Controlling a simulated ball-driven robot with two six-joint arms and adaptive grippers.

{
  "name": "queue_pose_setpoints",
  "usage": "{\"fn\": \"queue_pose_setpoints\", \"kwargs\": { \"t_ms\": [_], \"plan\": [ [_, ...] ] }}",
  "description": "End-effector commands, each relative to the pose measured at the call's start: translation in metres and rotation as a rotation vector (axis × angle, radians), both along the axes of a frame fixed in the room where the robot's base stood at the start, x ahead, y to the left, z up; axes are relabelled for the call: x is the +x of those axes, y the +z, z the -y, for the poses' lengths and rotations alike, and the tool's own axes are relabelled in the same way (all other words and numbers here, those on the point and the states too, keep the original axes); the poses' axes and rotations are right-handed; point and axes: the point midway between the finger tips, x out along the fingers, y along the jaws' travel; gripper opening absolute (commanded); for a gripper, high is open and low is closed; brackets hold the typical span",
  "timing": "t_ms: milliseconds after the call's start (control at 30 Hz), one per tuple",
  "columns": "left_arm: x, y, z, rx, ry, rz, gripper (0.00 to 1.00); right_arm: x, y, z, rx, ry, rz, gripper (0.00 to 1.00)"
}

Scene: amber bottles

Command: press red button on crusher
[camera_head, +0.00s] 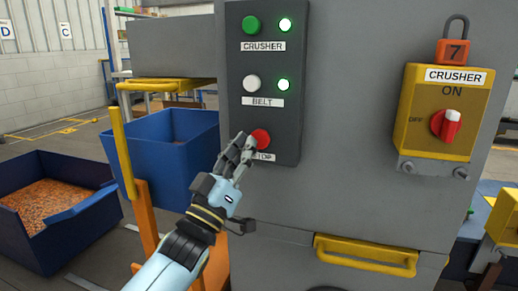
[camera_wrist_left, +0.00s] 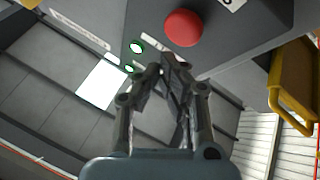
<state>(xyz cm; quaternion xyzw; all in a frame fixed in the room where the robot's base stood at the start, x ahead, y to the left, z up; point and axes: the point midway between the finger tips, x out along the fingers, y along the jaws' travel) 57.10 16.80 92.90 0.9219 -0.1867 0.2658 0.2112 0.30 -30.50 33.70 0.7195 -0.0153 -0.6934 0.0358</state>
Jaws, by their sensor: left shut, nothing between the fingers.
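The red button (camera_head: 260,138) is a round knob at the bottom of the dark control panel (camera_head: 264,62) on the grey crusher (camera_head: 340,130), above a partly hidden label ending in "TOP". My left gripper (camera_head: 246,146) is shut and empty, its fingertips at the button's left side, covering part of the label. In the left wrist view the red button (camera_wrist_left: 184,27) shows just beyond the shut fingertips (camera_wrist_left: 166,66), with a visible gap in the picture. Contact cannot be told. My right gripper is not in view.
The panel also has a green button (camera_head: 251,25), a white button (camera_head: 252,83) and two lit green lights. A yellow switch box (camera_head: 446,112) with a red knob and a padlock above is at right. Blue bins (camera_head: 60,230) stand left; a yellow handle (camera_head: 366,254) sticks out below.

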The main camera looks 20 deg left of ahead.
Motion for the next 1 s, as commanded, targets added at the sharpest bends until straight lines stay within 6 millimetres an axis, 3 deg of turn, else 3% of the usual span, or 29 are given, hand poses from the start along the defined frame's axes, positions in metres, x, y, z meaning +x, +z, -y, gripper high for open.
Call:
{"fn": "queue_pose_setpoints", "kwargs": {
  "t_ms": [233, 1000],
  "plan": [
    [0.016, 0.001, 0.001, 0.000, 0.000, 0.000, 0.00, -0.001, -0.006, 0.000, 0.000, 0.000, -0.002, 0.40],
    [0.017, 0.001, 0.001, 0.000, 0.000, 0.000, 0.00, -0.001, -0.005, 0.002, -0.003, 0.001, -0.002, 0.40]
  ]
}}
